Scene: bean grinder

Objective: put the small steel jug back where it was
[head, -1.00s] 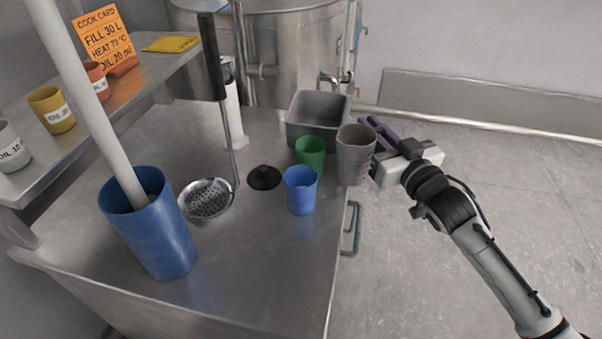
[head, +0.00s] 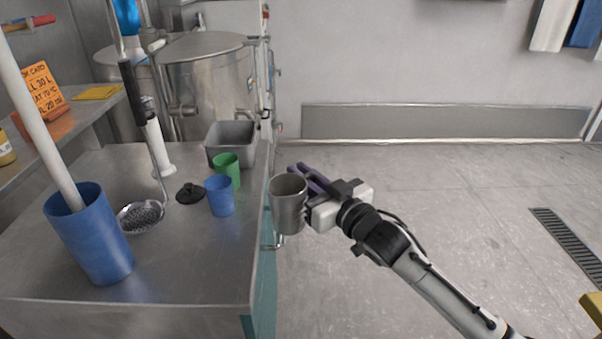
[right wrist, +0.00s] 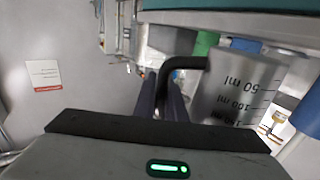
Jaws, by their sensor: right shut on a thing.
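The small steel jug (head: 288,206) is held upright by my right gripper (head: 305,183), just off the right edge of the steel table. In the right wrist view the jug (right wrist: 238,88) shows ml marks, and its dark handle (right wrist: 182,64) is between the fingers of my right gripper (right wrist: 172,92). The jug looks empty from above, but its bottom inside is hard to see. A blue cup (head: 220,196) and a green cup (head: 226,168) stand on the table left of the jug. My left gripper is not in view.
The steel table (head: 190,265) also holds a grey bin (head: 231,140), a black lid (head: 190,193), a skimmer (head: 140,217) and a tall blue container (head: 90,235). A large steel kettle (head: 208,85) stands behind. The floor (head: 430,200) to the right is mostly open.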

